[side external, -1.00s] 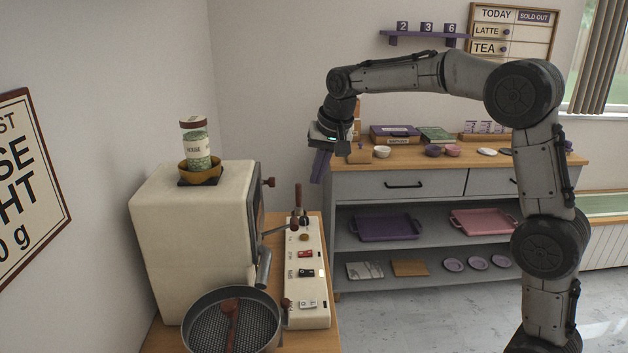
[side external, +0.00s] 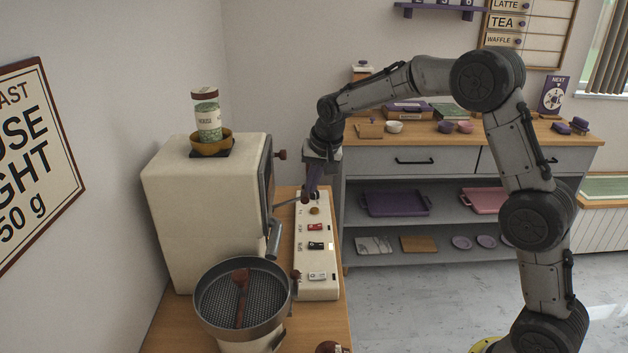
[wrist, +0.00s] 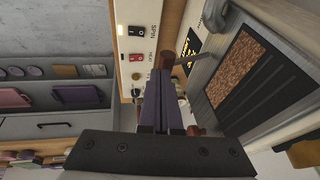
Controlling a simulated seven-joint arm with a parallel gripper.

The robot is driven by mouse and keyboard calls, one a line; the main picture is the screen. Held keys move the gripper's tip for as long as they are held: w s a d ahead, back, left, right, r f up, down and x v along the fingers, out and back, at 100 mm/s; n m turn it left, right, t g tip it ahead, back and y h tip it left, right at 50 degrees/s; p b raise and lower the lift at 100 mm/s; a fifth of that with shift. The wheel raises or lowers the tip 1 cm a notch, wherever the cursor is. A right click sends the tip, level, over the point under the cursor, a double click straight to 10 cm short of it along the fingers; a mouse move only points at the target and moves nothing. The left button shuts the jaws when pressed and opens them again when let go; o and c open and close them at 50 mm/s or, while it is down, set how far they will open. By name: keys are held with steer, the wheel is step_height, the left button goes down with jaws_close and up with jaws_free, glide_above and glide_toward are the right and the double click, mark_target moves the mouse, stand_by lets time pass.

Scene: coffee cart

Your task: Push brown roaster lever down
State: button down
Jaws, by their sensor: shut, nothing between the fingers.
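The roaster (side external: 205,215) is a cream box with a dark front. Beside it lies a long cream control panel (side external: 318,262) with switches. My gripper (side external: 313,188) is shut and empty, its purple fingers pointing down at the panel's far end. In the wrist view, the shut fingers (wrist: 160,85) reach over the panel (wrist: 140,25). A brown knob on a rod (wrist: 168,60) shows just beyond the fingertips.
A round sieve tray (side external: 205,318) with a brown paddle stands in front of the roaster. A bowl with a jar (side external: 208,118) sits on top. A brown knob (side external: 280,155) sticks out from the roaster's side. A grey counter (side external: 372,156) stands behind.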

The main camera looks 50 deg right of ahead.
steer(key=shift+s+d+f+t+y, duration=0.3)
steer(key=shift+f+t+y, duration=0.1)
steer(key=shift+f, duration=0.15)
stand_by(0.5)
step_height(320, 180, down, 7)
steer(key=s+d+t+y, duration=0.1)
stand_by(0.9)
steer(key=shift+r, duration=0.15)
stand_by(1.2)
steer(key=shift+r, duration=0.7)
steer(key=shift+s+d+r, duration=0.1)
steer(key=shift+d, duration=0.05)
